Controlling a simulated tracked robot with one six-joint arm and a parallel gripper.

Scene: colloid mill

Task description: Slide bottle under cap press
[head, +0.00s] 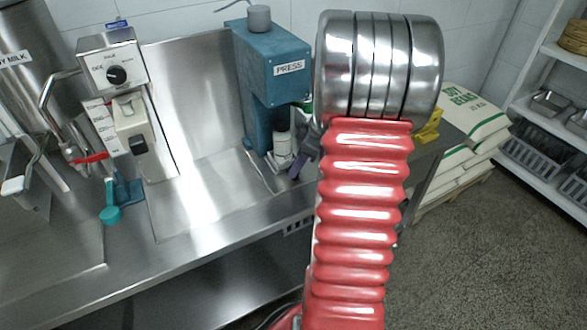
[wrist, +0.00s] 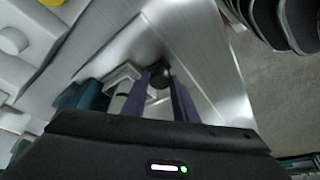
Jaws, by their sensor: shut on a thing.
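The blue cap press (head: 268,60), labelled PRESS, stands at the back of the steel counter. A pale bottle (head: 283,143) stands upright low in front of its column, close to or below the press head; the exact alignment cannot be told. My gripper (head: 301,162) is just right of the bottle, its purple fingers partly hidden by my red arm. In the wrist view my gripper (wrist: 161,88) is shut on a dark round knob (wrist: 160,73). A pale shape, perhaps the bottle (wrist: 122,98), shows left of the fingers, beside the teal press (wrist: 93,97).
The counter (head: 200,215) is clear left of the press. A teal scoop (head: 111,212) and the control box with a dial (head: 115,72) are further left. A yellow object (head: 428,130) sits at the counter's right end. Stacked sacks (head: 470,135) stand beyond.

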